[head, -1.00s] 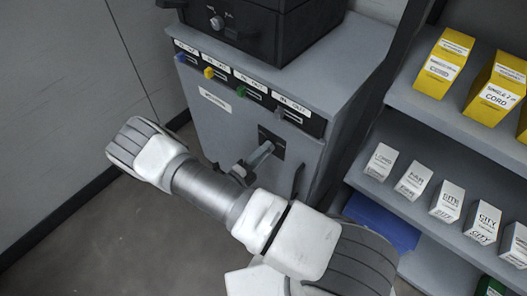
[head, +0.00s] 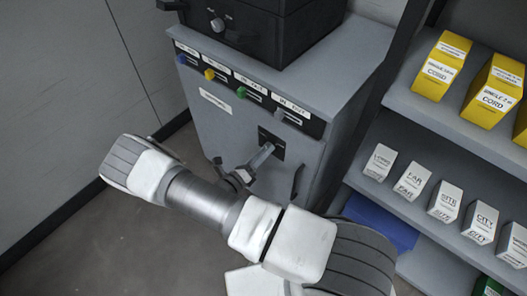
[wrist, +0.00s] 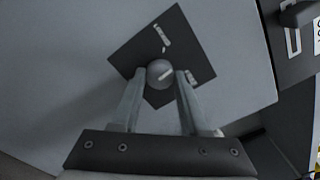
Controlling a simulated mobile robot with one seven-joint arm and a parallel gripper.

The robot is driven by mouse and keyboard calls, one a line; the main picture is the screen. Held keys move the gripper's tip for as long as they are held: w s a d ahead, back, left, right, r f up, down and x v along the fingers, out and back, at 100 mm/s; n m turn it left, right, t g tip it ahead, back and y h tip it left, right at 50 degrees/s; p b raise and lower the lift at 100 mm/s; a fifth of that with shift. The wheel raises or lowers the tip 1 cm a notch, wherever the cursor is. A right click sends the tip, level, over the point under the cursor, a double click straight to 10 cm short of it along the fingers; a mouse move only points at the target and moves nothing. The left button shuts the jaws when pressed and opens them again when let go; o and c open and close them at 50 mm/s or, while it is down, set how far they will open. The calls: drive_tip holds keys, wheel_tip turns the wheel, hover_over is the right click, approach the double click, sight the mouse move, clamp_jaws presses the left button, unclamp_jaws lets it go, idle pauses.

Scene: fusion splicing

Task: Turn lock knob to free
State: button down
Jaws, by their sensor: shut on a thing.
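The lock knob (wrist: 157,71) is a small round grey knob with a pale mark on its face. It sits on a dark square plate (wrist: 187,40) with small white lettering, which looks tilted in the wrist view. My gripper (wrist: 160,78) is shut on the knob, one finger on each side. In the head view the same plate (head: 279,146) is on the front of the grey cabinet (head: 222,124), and my gripper (head: 262,156) reaches it from the lower left. The knob is hidden there by the fingers.
A row of coloured tabs with white labels (head: 252,87) runs above the plate. A black box (head: 285,35) with its own knob stands on the cabinet. A dark handle (head: 298,180) is right of the plate. A shelf (head: 425,125) with cartons stands at the right.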

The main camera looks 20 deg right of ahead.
drive_tip(key=shift+m+p, duration=0.7)
drive_tip(key=shift+m, duration=4.2)
drive_tip(key=shift+c, duration=2.1)
unclamp_jaws()
drive_tip(key=p+v, duration=0.2)
drive_tip(key=v, duration=1.5)
drive_tip(key=shift+a, duration=0.15)
drive_tip(key=shift+r, duration=0.15)
